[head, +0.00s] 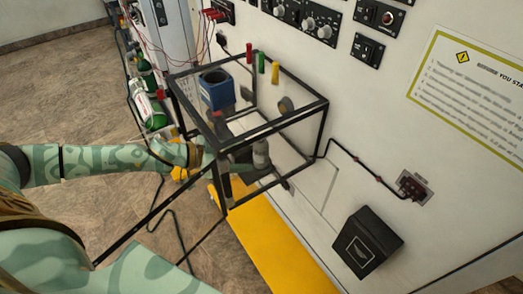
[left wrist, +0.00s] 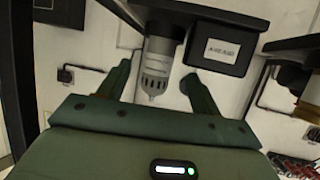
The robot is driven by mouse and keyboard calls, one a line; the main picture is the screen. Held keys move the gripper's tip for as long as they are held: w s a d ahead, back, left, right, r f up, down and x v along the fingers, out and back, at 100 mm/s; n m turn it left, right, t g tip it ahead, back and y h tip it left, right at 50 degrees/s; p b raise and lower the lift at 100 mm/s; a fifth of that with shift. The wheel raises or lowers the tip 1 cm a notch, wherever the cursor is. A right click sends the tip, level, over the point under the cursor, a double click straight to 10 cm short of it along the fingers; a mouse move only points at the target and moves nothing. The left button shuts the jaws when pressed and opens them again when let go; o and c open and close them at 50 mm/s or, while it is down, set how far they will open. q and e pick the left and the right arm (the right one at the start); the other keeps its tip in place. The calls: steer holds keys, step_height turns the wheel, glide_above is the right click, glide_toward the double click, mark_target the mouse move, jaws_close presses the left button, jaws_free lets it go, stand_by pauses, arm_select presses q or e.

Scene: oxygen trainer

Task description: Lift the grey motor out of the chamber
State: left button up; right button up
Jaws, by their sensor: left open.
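The grey motor (head: 261,155) is inside the lower part of the black-framed chamber (head: 275,127). My left gripper (head: 242,172) is at the chamber's lower left, reaching in beside the motor and partly hidden by the frame bars. In the left wrist view, the motor (left wrist: 157,65) shows as a grey cylinder with a slotted, narrowing end. The open green fingers of my left gripper (left wrist: 160,84) stand on either side of it, with visible gaps. I cannot tell how the motor is supported. My right gripper is not in view.
A blue block (head: 216,92) with a dark round top is in the chamber's upper part. Red, green and yellow pieces stand near its back edge. A wall panel is behind. A yellow platform (head: 270,245) lies below, and green cylinders (head: 147,105) stand at left.

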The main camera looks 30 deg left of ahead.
arm_select(q)
steer(key=w+d, duration=0.1)
steer(key=w+d+p, duration=0.1)
steer(key=w+d, duration=0.2)
steer(key=shift+w+d+f, duration=0.15)
steer(key=shift+w+f, duration=0.1)
steer(key=shift+f, duration=0.15)
steer(key=shift+w+d+f, duration=0.2)
steer(key=shift+w+f, duration=0.05)
steer(key=shift+s, duration=0.1)
steer(key=shift+c, duration=0.8)
steer(key=shift+r, duration=0.1)
steer(key=c, duration=1.1)
steer(key=shift+r, duration=0.1)
